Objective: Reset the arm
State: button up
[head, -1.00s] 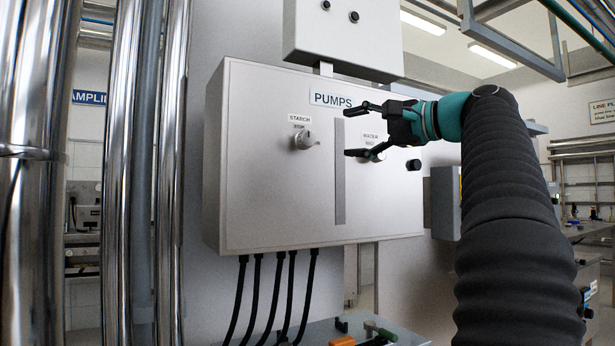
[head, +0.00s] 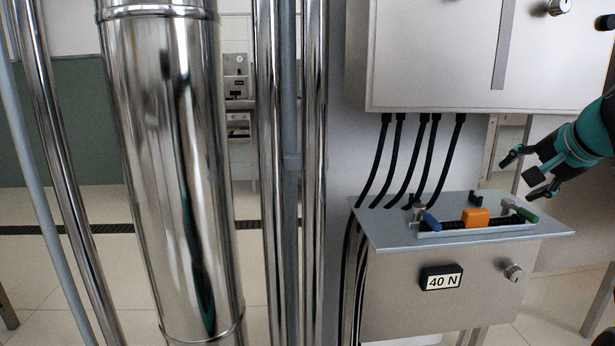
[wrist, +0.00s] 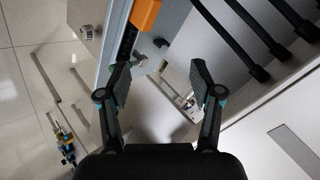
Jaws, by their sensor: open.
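My gripper (head: 528,172) is at the right of the head view, to the right of the cables and a little above and beside the right end of the shelf. Its fingers point left and are spread apart. In the wrist view my gripper (wrist: 160,85) shows both fingers open with nothing between them. The fingers touch nothing that I can make out. My arm enters from the right edge of the head view.
A grey shelf (head: 385,232) holds an orange block (head: 475,217) and small handles, above a box with a "40 N" label (head: 441,277). Steel pipes (head: 175,170) stand at left.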

jog(key=s+a+f+n+g, duration=0.2)
jog(key=s+a+f+n, duration=0.4)
jog(key=s+a+f, duration=0.3)
jog(key=s+a+f+n+g, duration=0.2)
jog(key=s+a+f+n, duration=0.4)
jog(key=s+a+f, duration=0.4)
jog(key=shift+s+a+f, duration=0.3)
jog(key=shift+a+f, duration=2.5)
jog(key=shift+a, duration=1.2)
